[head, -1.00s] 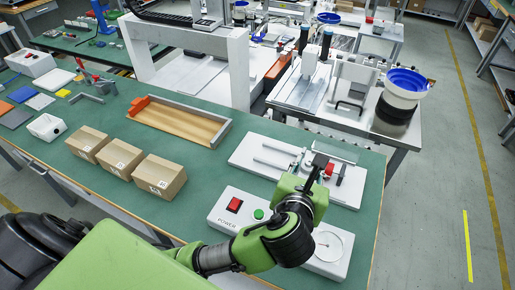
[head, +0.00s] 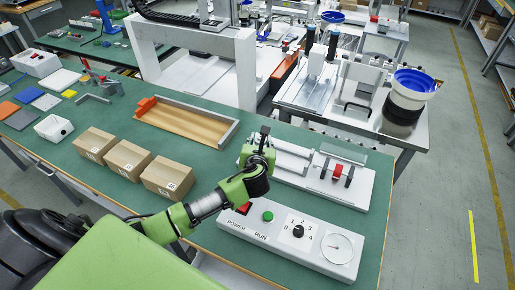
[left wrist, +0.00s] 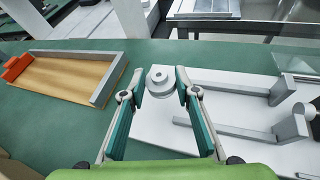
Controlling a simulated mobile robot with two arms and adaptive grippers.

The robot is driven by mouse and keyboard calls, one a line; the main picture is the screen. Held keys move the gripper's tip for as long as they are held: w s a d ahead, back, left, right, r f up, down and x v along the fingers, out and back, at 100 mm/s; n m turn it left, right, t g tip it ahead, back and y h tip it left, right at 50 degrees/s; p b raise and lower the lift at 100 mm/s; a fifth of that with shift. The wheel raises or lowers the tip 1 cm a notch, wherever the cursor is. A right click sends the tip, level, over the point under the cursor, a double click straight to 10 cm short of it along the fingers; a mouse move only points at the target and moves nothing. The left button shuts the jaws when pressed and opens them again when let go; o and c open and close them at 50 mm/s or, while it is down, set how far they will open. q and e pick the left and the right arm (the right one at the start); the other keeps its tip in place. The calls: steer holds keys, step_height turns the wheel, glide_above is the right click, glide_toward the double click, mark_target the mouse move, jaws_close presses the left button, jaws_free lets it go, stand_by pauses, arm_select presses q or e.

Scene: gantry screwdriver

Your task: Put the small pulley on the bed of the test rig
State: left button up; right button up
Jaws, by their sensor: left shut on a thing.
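My left gripper (head: 262,138) is over the left end of the test rig. In the left wrist view, its fingertips (left wrist: 161,92) are shut on the small pulley (left wrist: 160,79), a grey round stepped disc with a hole in its middle. The pulley is hidden or too small to make out in the head view. The test rig's white bed (head: 310,190) lies on the green bench. It carries grey rails, dark uprights and a red block (head: 338,172). In the left wrist view the pulley overlaps the bed's left part (left wrist: 165,125); its height above it is unclear.
A control box (head: 275,238) with switches, a knob and a dial stands in front of the rig. A wooden-bottomed tray (head: 185,128) and several cardboard boxes (head: 128,160) are to the left. A clear panel (head: 345,152) stands at the rig's back. Green bench shows between tray and rig.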

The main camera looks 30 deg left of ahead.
mark_target(257, 143)
arm_select(q)
steer(key=shift+w+a+f, duration=0.25)
steer(key=shift+a+f, duration=0.2)
steer(key=shift+f, duration=0.15)
steer(key=shift+w+a+f, duration=0.25)
steer(key=shift+a+f, duration=0.15)
steer(key=shift+f, duration=1.7)
steer(key=shift+f+b, duration=0.1)
steer(key=shift+b, duration=0.2)
steer(key=o, duration=1)
steer(key=shift+o, duration=0.2)
steer(key=shift+s, duration=0.15)
steer(key=p+v, duration=0.1)
steer(key=v, duration=1)
steer(key=shift+s+d+r, duration=0.1)
steer(key=shift+s+r, duration=0.2)
steer(key=shift+r, duration=0.05)
